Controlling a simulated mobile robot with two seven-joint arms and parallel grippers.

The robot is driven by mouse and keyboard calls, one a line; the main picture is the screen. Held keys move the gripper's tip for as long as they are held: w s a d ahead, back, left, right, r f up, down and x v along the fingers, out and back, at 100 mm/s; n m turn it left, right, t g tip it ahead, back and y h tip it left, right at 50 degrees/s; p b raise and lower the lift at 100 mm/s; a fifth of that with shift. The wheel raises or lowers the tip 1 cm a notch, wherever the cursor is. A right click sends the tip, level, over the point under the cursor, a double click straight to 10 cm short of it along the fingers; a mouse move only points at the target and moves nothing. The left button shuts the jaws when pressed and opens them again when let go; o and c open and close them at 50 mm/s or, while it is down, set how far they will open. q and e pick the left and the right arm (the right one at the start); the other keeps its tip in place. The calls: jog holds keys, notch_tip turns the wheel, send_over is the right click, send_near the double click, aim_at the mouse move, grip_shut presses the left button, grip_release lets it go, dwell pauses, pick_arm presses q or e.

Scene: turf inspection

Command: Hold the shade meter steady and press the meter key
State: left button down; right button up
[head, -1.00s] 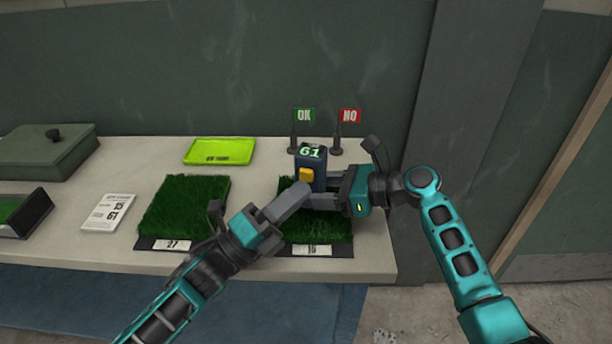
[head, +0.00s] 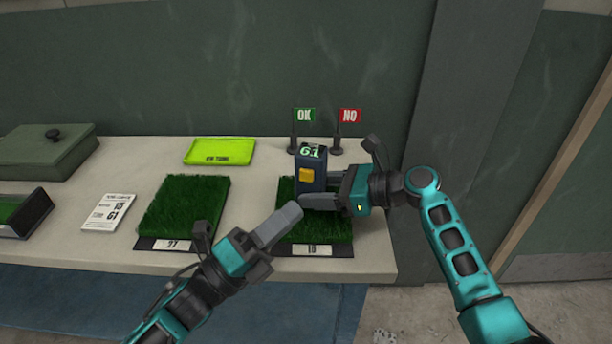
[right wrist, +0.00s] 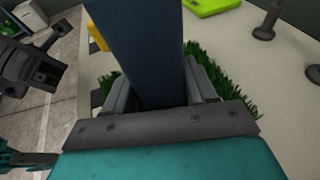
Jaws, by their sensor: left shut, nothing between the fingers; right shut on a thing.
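The shade meter (head: 312,180) is a dark blue upright block with a display reading 61 on top. It stands over the right turf sample (head: 318,230), labelled 18 or similar. Its yellow meter key (head: 307,175) is on the front face. My right gripper (head: 318,193) is shut on the meter from the right; the meter (right wrist: 150,50) also shows between its fingers in the right wrist view. My left gripper (head: 296,212) is shut and empty, its tips below and left of the key, apart from it. Whether the meter's base touches the turf is hidden.
A left turf sample (head: 185,208) is labelled 27. A lime tray (head: 219,151), a printed card (head: 110,212) and a green lidded box (head: 45,152) lie further left. Small OK (head: 304,116) and NO (head: 349,116) flags stand behind the meter.

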jog(key=o, duration=0.9)
jog(key=shift+d, duration=0.1)
